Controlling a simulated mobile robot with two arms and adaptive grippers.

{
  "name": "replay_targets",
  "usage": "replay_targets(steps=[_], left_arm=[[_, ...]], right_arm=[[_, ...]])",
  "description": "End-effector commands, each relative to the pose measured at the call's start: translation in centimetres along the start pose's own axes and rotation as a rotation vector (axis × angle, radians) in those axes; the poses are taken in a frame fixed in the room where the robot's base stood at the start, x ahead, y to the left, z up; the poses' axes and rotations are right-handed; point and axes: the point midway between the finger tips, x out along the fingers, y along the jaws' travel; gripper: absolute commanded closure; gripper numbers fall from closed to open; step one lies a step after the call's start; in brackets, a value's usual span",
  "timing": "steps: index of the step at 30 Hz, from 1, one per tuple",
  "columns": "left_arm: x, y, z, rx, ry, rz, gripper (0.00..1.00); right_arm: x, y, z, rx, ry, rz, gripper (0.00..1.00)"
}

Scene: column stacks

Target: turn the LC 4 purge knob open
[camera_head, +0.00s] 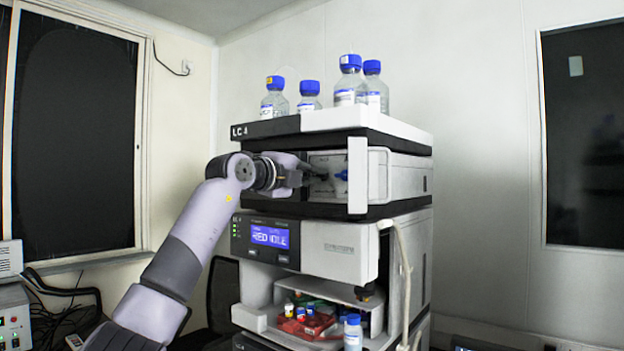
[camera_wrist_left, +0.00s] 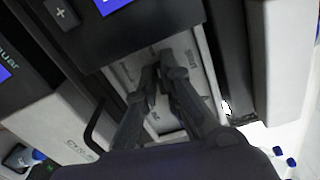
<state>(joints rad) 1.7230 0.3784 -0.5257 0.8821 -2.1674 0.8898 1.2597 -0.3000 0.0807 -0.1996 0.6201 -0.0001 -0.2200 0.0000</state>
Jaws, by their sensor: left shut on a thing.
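The LC 4 stack (camera_head: 420,262) stands in the middle of the head view, with its name on the top tray's front edge. My left gripper (camera_head: 323,177) reaches from the left into the open bay of the upper module. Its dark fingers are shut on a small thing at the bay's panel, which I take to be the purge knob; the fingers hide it. In the left wrist view the fingers (camera_wrist_left: 163,75) come together in front of the pale labelled panel (camera_wrist_left: 185,62). The knob's turn angle cannot be seen. My right gripper is not in view.
A small blue part (camera_head: 342,175) sits on the panel just right of the fingers. A white door edge (camera_head: 357,176) stands close to its right. Blue-capped bottles (camera_head: 349,90) stand on top. A module with a lit blue display (camera_head: 270,237) is below, and a pale tube (camera_head: 403,265) hangs at right.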

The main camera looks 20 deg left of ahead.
Motion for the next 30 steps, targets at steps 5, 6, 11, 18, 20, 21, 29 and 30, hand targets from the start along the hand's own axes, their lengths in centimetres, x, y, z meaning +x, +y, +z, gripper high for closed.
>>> replay_targets(steps=[5,6,11,18,20,21,29,30], left_arm=[[-0.03,0.03,0.08,-0.026,-0.002,0.0,1.0],[-0.02,0.03,0.09,-0.029,-0.002,0.0,1.0],[-0.02,0.02,0.09,-0.033,-0.002,0.0,1.0],[-0.02,0.04,0.09,-0.032,-0.002,0.0,0.91],[-0.02,0.04,0.09,-0.032,-0.002,0.0,0.87],[-0.01,0.04,0.08,-0.032,-0.002,0.0,0.84],[0.0,0.05,0.03,-0.031,-0.001,0.001,0.72],[0.0,0.04,0.02,-0.031,-0.001,0.0,0.72]], right_arm=[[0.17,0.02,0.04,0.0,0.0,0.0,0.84],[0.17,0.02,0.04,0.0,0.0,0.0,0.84],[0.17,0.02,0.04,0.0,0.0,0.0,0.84],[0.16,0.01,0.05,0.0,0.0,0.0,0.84],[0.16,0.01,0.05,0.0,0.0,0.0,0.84],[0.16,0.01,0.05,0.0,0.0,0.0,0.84],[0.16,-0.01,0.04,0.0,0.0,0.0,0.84],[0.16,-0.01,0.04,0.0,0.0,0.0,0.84]])
